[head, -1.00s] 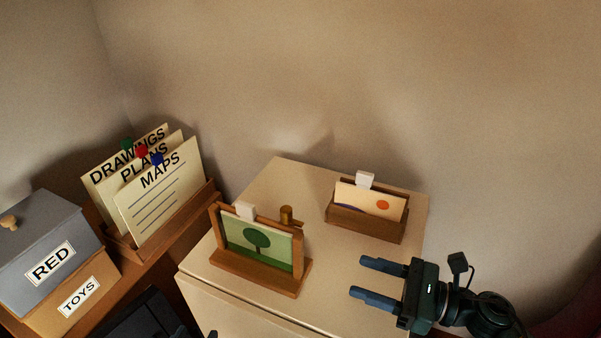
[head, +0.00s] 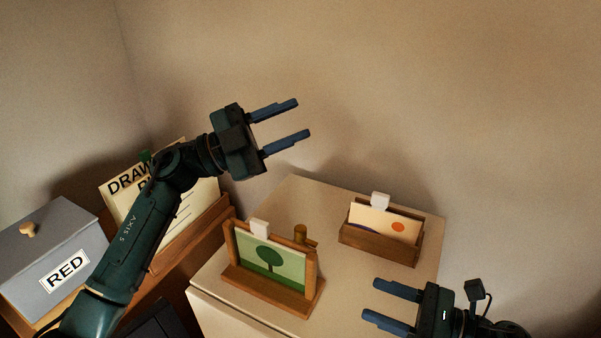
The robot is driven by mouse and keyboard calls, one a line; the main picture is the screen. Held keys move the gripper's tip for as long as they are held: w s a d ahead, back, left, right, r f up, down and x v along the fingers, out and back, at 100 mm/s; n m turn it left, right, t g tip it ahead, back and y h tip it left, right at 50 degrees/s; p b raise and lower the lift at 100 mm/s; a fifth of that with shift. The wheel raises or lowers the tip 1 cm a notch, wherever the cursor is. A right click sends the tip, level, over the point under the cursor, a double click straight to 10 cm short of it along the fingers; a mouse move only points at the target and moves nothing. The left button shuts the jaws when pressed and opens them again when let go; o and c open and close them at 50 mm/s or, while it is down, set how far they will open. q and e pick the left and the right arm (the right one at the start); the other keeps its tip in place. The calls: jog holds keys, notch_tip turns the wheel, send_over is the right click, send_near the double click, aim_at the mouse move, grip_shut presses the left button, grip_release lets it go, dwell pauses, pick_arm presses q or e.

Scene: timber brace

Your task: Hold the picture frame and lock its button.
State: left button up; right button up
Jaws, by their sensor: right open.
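The picture frame (head: 228,277), wooden with a green tree picture (head: 288,268), stands upright on the pale cabinet top. A white tab (head: 260,229) sticks up at its top edge. A brown round knob (head: 300,233), which looks like the button, sits at its top right. My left gripper (head: 303,118) is open and empty, above and behind the frame, its fingers pointing right. My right gripper (head: 372,300) is open and empty, to the right of the frame and apart from it, its fingers pointing left.
A wooden card holder (head: 380,246) with a white tab stands behind right on the cabinet top (head: 330,206). At left are a grey box labelled RED (head: 42,245) and a rack of large cards (head: 122,190), partly hidden by my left arm. A wall closes off the back.

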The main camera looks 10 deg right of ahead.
aim_at(316, 276)
pick_arm(q)
jog(key=s+d+f+m+g+y, duration=0.25)
jog(key=s+d+g+y, duration=0.45)
jog(key=s+d+y, duration=0.35)
pick_arm(e)
jog(key=shift+a, duration=0.15)
jog(key=shift+w+a, duration=0.25)
jog(key=shift+w, duration=0.05)
jog(key=x, duration=1.2)
jog(key=shift+a, duration=0.1)
pick_arm(q)
jog(key=w+a+f+n+t+y, duration=0.3)
jog(key=w+a+n+t+y, duration=0.1)
jog(key=a+y, duration=0.5)
jog(key=n+t+y, duration=0.1)
jog(key=n+y, duration=0.1)
jog(key=shift+w+n, duration=0.25)
jog(key=shift+n, duration=0.1)
